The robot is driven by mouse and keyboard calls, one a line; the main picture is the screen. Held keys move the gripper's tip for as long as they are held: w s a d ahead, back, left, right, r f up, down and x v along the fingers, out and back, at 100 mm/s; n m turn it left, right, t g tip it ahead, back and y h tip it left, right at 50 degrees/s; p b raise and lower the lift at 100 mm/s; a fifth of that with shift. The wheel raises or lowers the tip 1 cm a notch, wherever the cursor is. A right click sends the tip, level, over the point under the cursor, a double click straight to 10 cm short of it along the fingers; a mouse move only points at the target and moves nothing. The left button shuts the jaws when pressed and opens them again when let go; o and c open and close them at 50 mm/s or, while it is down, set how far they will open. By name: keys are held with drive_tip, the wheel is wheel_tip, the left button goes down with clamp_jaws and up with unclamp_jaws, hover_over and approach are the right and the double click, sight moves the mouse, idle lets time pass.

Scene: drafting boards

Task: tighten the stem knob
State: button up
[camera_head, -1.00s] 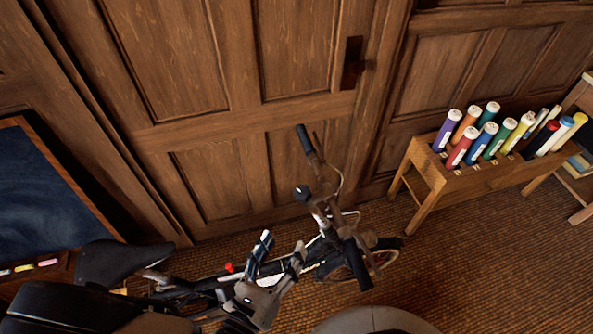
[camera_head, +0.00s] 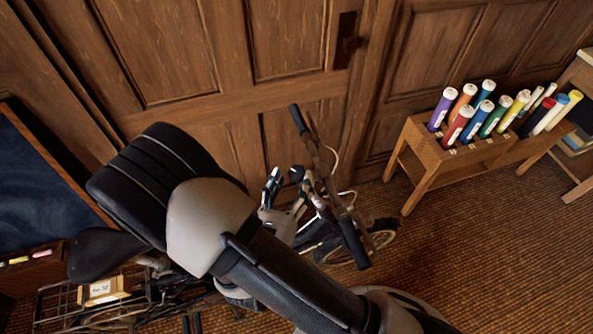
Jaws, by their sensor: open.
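A bicycle stands by the door, with its handlebar (camera_head: 328,182) running from a far black grip to a near one. The stem knob (camera_head: 296,173) is a small dark round piece at the top of the stem, left of the bar. My gripper (camera_head: 289,181) is open, its two fingers pointing up in the picture. The knob shows near the fingertips, roughly between them. I cannot tell whether either finger touches it. My arm hides much of the bicycle frame.
The black saddle (camera_head: 98,257) and wire basket (camera_head: 65,312) lie left of my arm. The wooden door (camera_head: 185,60) is close behind. A wooden rack (camera_head: 436,158) of coloured tubes stands at right. A blackboard (camera_head: 40,190) stands at left. Floor at lower right is clear.

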sight(296, 172)
drive_tip(key=shift+x, duration=1.85)
drive_tip(key=shift+c, duration=0.2)
drive_tip(key=c, duration=1)
drive_tip(key=shift+c, duration=0.2)
drive_tip(key=shift+m+h+b, duration=0.3)
drive_tip(key=shift+m+h, duration=0.1)
drive_tip(key=shift+h, duration=0.1)
drive_tip(key=m+g+h+b, duration=0.1)
drive_tip(key=m+g+h, duration=0.1)
drive_tip(key=m+h, duration=0.1)
drive_tip(key=shift+m+h, duration=0.3)
drive_tip(key=shift+h, duration=0.3)
drive_tip(key=m+g+h+b, duration=0.1)
drive_tip(key=m+g+h, duration=0.2)
drive_tip(key=m+h, duration=0.1)
drive_tip(key=shift+f+m+g, duration=0.1)
drive_tip(key=shift+m+g, duration=0.2)
drive_tip(key=m+g+h+b, duration=0.1)
drive_tip(key=m+g+h, duration=0.1)
drive_tip(key=m+g, duration=0.1)
drive_tip(key=m+g+h+b, duration=0.1)
drive_tip(key=m+g+h, duration=0.1)
drive_tip(key=g, duration=0.3)
drive_tip(key=shift+s+d+m, duration=0.1)
drive_tip(key=shift+m, duration=0.7)
drive_tip(key=shift+m+g, duration=0.3)
drive_tip(key=shift+m, duration=0.1)
